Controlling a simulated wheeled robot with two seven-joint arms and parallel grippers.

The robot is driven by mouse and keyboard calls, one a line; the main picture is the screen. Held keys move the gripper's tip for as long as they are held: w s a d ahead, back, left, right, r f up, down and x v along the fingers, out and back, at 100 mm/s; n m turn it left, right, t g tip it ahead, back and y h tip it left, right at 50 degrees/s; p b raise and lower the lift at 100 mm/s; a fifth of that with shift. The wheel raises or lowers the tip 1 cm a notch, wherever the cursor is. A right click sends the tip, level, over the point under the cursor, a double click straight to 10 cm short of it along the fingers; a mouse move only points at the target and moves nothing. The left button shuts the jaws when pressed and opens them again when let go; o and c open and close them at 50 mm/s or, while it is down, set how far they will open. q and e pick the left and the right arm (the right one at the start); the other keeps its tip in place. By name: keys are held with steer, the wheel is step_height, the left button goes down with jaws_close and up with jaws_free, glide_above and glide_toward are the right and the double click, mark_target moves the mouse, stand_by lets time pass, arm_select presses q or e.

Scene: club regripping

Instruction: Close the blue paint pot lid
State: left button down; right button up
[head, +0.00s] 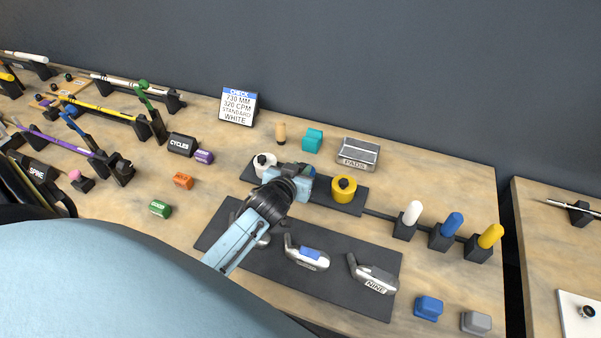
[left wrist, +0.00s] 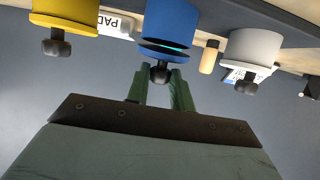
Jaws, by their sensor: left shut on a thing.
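The blue paint pot (left wrist: 165,14) stands between a white and a yellow pot and is mostly hidden behind my left gripper in the head view. In the left wrist view, which is inverted, its blue lid (left wrist: 165,54) has a dark knob (left wrist: 159,75). A dark gap with a strip of cyan shows between lid and pot, so the lid is a little apart from the rim. My left gripper (head: 299,176) is at the lid; in the left wrist view its green fingers (left wrist: 160,82) are shut on the knob. My right gripper is not in view.
The white pot (head: 264,161) and yellow pot (head: 343,189) stand close on either side on a dark tray (head: 325,197). Club heads lie on a dark mat (head: 340,268) in front. A PADS box (head: 358,153) and teal block (head: 312,140) stand behind.

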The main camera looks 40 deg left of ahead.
arm_select(q)
steer(key=shift+f+t+b, duration=0.15)
steer(key=shift+t+b, duration=0.15)
steer(key=shift+b, duration=0.1)
steer(key=c, duration=1.2)
jaws_free()
steer(key=shift+c, duration=0.2)
steer(key=shift+s, duration=0.2)
steer(key=v, duration=1.3)
steer(key=shift+d, duration=0.1)
